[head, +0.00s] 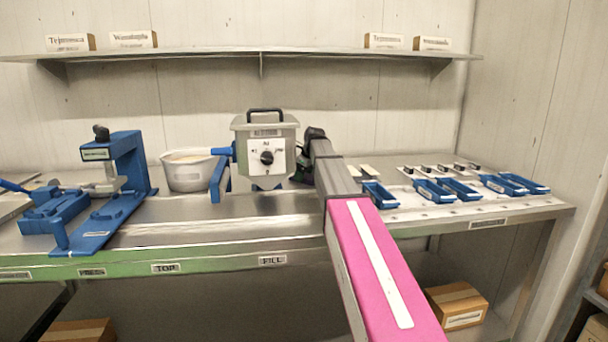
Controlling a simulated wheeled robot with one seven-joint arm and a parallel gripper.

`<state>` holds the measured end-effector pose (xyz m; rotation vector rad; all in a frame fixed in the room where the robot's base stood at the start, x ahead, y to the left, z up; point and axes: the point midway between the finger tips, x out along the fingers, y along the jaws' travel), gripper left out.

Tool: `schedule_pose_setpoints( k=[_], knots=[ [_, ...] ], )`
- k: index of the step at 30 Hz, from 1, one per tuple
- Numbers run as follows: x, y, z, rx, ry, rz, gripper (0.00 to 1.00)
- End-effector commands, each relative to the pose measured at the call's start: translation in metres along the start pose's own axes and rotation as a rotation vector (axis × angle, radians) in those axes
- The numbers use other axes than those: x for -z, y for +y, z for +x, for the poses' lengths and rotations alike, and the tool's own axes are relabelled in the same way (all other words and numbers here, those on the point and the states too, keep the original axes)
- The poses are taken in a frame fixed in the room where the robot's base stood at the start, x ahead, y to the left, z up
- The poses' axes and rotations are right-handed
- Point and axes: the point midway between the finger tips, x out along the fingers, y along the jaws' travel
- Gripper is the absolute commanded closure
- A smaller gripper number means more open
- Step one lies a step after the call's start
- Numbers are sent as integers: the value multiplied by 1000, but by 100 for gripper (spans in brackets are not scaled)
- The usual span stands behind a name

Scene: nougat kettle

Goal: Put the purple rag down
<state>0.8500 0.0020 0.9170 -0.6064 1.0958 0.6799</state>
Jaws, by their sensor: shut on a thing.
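My gripper (304,168) is at the far end of my arm, just right of the grey kettle (265,145) and close above the steel bench (240,232). My arm hides most of it, and its fingertips do not show clearly. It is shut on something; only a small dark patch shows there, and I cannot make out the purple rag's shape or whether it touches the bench.
A white pot (188,172) stands left of the kettle, and a blue press (125,165) further left. Several blue trays (434,191) lie on the right of the bench. A shelf (250,53) with small boxes runs above. Bare steel lies along the front left.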

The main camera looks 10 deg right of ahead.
Motion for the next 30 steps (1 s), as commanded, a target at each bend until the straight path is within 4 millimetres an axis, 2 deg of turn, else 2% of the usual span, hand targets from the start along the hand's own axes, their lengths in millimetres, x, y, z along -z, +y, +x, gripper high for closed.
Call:
schedule_pose_setpoints(
  k=[8, 9, 10, 11, 22, 26, 30],
  knots=[
    [1, 0, 2, 0, 0, 0, 66],
    [0, 0, 2, 0, 0, 0, 15],
    [0, 0, 2, 0, 0, 0, 5],
    [0, 0, 2, 0, 0, 0, 1],
    [-1, 0, -4, 1, -1, 0, 1],
    [0, 0, -20, 2, -2, 0, 1],
    [-1, 0, -46, 3, -2, -1, 1]
  ],
)
